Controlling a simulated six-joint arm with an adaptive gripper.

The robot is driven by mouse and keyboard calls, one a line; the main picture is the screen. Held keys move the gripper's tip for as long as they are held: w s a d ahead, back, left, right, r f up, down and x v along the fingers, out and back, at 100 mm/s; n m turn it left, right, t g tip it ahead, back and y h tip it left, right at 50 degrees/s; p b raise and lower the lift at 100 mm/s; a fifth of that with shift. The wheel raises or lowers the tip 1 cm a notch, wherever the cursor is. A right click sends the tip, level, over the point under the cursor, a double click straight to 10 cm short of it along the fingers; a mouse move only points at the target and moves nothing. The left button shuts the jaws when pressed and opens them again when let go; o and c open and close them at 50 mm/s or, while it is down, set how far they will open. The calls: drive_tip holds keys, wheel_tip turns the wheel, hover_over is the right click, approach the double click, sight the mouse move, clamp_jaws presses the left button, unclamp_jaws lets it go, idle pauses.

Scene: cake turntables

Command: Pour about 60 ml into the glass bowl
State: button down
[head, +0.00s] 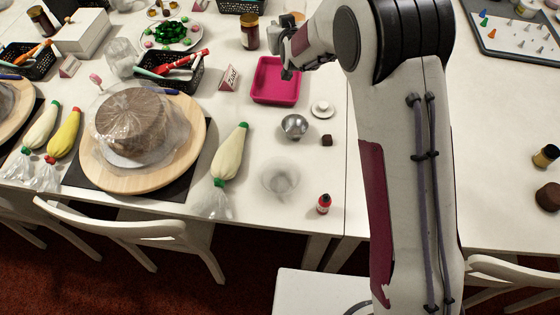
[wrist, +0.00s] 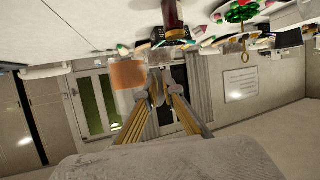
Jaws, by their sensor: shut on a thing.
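The clear glass bowl (head: 281,182) stands on the white table in front of the metal bowl, right of a piping bag. Its contents are hard to make out. My gripper (head: 285,24) is at the far side of the table, by the pink tray, well away from the bowl. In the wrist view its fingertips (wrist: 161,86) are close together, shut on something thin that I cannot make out. An orange-tinted vessel (head: 298,16) shows just beside the gripper in the head view, partly hidden. Whether it is held is unclear.
A pink tray (head: 276,82), metal bowl (head: 295,126), small white dish (head: 322,109) and red bottle (head: 323,204) are nearby. A dark jar (head: 249,32) stands left of my gripper. A covered cake (head: 132,122) sits on a wooden turntable (head: 190,150).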

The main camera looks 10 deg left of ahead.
drive_tip(key=shift+s+a+r+m+h, duration=1.65)
drive_tip(key=shift+a+r+m+h, duration=1.2)
drive_tip(key=shift+a, duration=2.4)
drive_tip(key=s+f+m+g+h, duration=0.2)
drive_tip(key=s+f+m+h, duration=0.2)
drive_tip(key=s, duration=0.5)
drive_tip(key=s+f+m+g+h, duration=0.2)
drive_tip(key=s+f+m+h, duration=0.3)
drive_tip(key=s+f, duration=0.4)
drive_tip(key=shift+s+d+g, duration=0.25)
drive_tip(key=shift+s+g, duration=0.15)
drive_tip(key=shift+s, duration=0.35)
drive_tip(key=shift+h, duration=0.25)
